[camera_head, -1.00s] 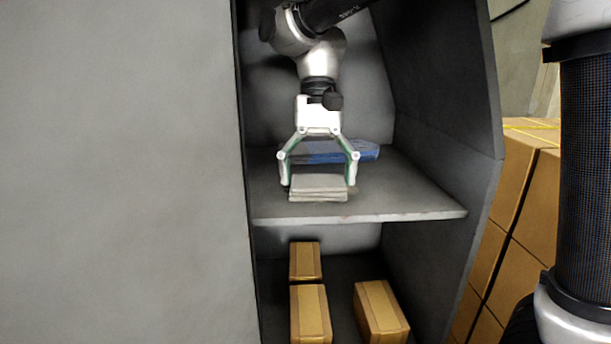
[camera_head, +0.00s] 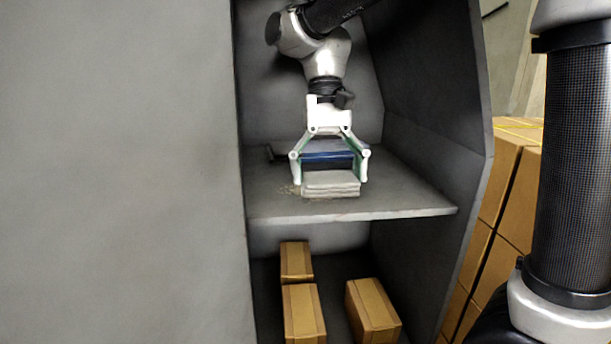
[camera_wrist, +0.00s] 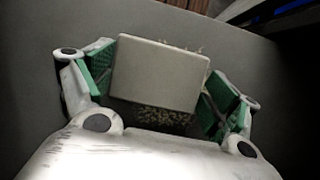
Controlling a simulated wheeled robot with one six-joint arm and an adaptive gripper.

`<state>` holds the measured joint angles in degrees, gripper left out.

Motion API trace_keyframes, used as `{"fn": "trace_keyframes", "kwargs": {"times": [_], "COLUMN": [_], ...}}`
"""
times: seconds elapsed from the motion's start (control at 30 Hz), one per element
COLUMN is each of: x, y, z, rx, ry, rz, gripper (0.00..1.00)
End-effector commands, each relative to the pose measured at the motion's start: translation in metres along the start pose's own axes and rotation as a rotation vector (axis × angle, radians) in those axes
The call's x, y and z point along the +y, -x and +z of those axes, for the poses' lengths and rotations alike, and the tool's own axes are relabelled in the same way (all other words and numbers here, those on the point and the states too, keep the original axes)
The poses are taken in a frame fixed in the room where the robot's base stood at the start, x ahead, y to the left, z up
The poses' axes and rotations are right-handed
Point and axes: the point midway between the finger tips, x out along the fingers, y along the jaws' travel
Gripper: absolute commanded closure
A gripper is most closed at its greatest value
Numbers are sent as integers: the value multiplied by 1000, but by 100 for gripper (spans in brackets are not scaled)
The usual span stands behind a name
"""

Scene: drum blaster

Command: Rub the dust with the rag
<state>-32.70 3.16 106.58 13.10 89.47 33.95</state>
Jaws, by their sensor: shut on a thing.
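The rag (camera_head: 331,184) is a folded, light grey block between the fingers of my gripper (camera_head: 331,181). My gripper is shut on it and holds it low at the shelf's front part, apparently on the surface. In the wrist view the rag (camera_wrist: 159,73) sits between the green finger pads of my gripper (camera_wrist: 160,85). The dust (camera_wrist: 163,117) shows as brownish specks beside the rag, with a few specks at its far edge. In the head view some dust (camera_head: 291,190) lies just left of the rag. The rag hides any dust under it.
The shelf (camera_head: 410,195) has side walls close on both sides. A dark blue object (camera_head: 328,158) lies behind my gripper. Cardboard boxes (camera_head: 373,308) stand on the level below, and stacked cartons (camera_head: 505,190) stand outside at the right.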

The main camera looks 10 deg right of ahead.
Motion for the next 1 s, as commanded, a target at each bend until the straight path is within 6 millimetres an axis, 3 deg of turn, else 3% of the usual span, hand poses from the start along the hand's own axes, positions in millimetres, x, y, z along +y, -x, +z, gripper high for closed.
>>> {"fn": "trace_keyframes", "kwargs": {"times": [0.03,0.2,0.4,1.0], "x": [9,28,34,-8], "y": [10,11,12,9], "z": [-2,-2,-2,-1], "rx": [21,20,20,15], "ry": [-8,-4,0,-6], "rz": [-21,-25,-29,-25], "gripper": [46,46,46,46]}}
